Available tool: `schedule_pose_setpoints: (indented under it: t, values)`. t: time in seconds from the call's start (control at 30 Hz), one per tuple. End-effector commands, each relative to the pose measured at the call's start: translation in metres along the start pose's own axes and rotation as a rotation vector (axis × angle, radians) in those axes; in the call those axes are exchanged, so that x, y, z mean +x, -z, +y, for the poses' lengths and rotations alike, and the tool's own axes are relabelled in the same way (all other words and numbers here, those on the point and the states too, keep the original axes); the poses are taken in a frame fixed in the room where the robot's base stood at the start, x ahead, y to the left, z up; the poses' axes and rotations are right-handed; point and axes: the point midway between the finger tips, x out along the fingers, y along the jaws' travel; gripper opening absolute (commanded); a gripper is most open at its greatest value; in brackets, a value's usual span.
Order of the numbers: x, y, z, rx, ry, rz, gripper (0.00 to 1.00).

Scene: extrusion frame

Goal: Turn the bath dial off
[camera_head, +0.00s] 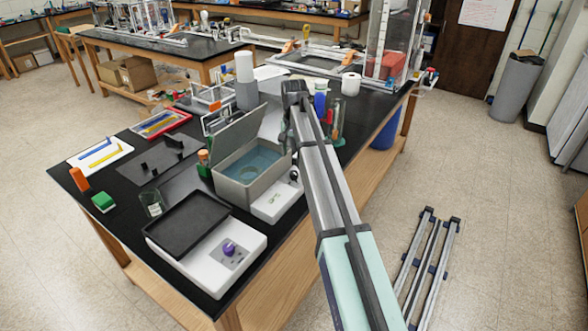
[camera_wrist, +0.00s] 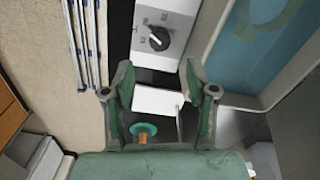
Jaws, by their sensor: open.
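The bath (camera_head: 222,183) is a grey box with an open lid and blue water, standing on the black bench in the head view. In the wrist view its rim and water (camera_wrist: 262,30) fill the upper right. The bath dial (camera_wrist: 158,38) is a black knob on a white panel, at the top centre of the wrist view. It shows as a small dark spot in the head view (camera_head: 294,174). My gripper (camera_wrist: 158,82) is open, its two green fingers apart with nothing held. In the wrist view the dial lies beyond the fingertips, apart from them. My arm partly hides the bench around the gripper in the head view.
A white hotplate with a purple knob (camera_head: 229,249) stands at the near bench edge. Bottles and a paper roll (camera_head: 350,84) stand behind my arm. A white block and an orange-and-teal disc (camera_wrist: 143,129) lie below the fingers. Metal extrusions (camera_head: 428,265) lie on the floor.

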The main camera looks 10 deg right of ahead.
Motion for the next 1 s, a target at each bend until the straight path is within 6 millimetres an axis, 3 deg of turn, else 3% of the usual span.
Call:
schedule_pose_setpoints:
  t: [0.3,0.5,0.97,1.0]
  values:
    - [0.055,-0.001,0.001,0.000,-0.001,-0.002,0.57]
    - [0.078,0.000,0.000,0.000,0.000,-0.001,0.57]
    - [0.087,0.000,0.000,0.000,0.000,0.000,0.57]
    - [0.087,0.000,0.000,0.000,0.000,0.000,0.43]
